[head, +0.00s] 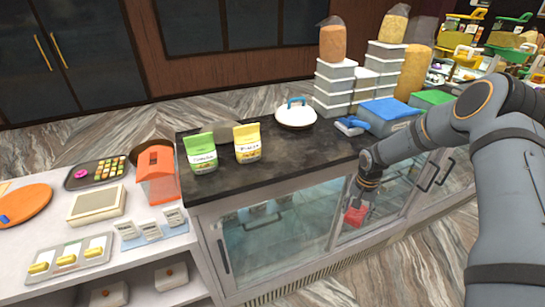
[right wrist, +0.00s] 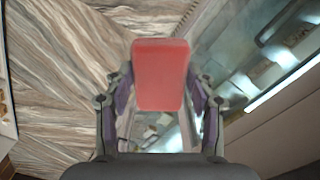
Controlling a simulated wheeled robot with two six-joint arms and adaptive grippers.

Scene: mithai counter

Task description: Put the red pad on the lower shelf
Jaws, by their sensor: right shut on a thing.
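The red pad (head: 355,215) is held by my right gripper (head: 362,203) in front of the glass front of the dark-topped display counter (head: 300,160). In the right wrist view the red pad (right wrist: 160,75) stands between the two fingers of my right gripper (right wrist: 160,95), which are closed on its sides. The pad is clear of the floor and apart from any shelf. A lower level (head: 135,297) with white boxes shows under the pale counter at lower left. Trays show dimly behind the glass. My left gripper is out of view.
A green pouch (head: 201,152) and a yellow pouch (head: 248,142) stand on the dark top. A white lidded pot (head: 296,115), stacked white boxes (head: 334,90) and a blue box (head: 388,117) stand behind. The marbled floor (head: 440,270) in front is clear.

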